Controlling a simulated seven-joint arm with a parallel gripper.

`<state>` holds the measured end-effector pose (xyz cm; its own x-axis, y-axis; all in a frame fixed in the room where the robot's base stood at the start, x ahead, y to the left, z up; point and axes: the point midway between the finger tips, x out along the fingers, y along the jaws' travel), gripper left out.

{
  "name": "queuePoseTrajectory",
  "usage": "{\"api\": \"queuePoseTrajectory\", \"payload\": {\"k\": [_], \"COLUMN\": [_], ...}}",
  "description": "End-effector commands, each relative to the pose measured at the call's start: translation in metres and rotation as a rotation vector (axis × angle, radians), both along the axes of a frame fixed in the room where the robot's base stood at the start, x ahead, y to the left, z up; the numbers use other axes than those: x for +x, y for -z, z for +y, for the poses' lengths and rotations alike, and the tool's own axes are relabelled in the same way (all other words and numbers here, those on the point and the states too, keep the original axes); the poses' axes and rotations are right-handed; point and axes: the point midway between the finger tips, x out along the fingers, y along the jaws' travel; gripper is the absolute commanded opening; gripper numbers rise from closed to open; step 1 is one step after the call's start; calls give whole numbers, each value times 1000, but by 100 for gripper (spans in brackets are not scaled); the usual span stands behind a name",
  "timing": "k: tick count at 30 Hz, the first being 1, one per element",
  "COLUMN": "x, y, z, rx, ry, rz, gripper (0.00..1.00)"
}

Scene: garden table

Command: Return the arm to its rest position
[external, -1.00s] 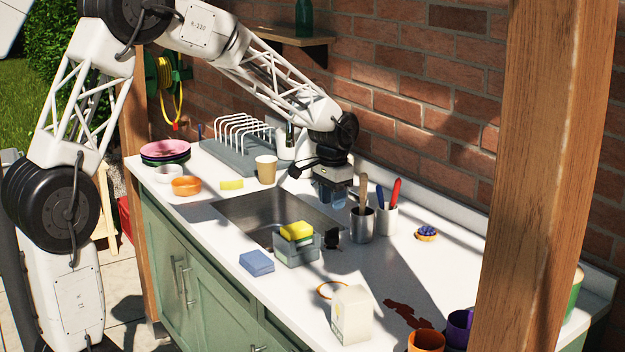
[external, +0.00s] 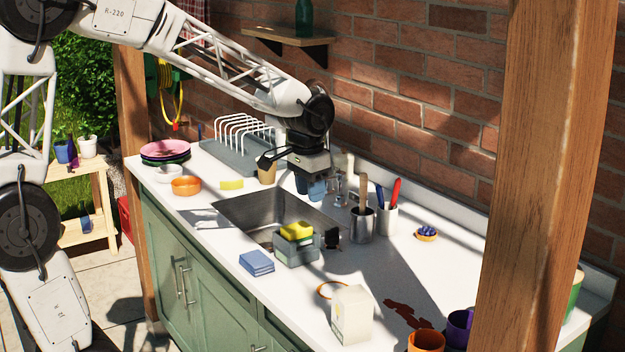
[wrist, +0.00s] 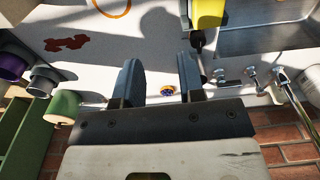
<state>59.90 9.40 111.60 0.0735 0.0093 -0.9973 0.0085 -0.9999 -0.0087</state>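My gripper (external: 310,188) hangs in the air over the back of the sink (external: 262,212), in front of the tap (external: 341,185). Its blue-grey fingers point down in the external view. In the wrist view my gripper (wrist: 159,72) is open, with a clear gap between the two fingers and nothing held. The arm reaches in from the upper left, bent over the counter.
Two utensil cups (external: 362,224) stand right of the gripper. A dish rack (external: 240,145) and a tan cup (external: 267,171) are behind and left. A caddy with a yellow sponge (external: 297,232) sits at the sink's front edge. A brick wall (external: 400,90) rises behind; a wooden post (external: 555,150) stands right.

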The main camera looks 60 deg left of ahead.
Motion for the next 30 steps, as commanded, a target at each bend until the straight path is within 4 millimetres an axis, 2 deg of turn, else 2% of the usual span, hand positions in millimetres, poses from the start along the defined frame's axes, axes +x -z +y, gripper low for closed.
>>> {"api": "queuePoseTrajectory", "payload": {"k": [7, 14, 23, 30], "x": [-61, -117, -191, -246], "y": [-23, -35, -38, -32], "z": [-30, -53, -77, -90], "rx": [1, 1, -5, -10], "ry": [8, 15, 21, 27], "rz": [-37, -68, -108, -139], "gripper": [36, 36, 36, 36]}}
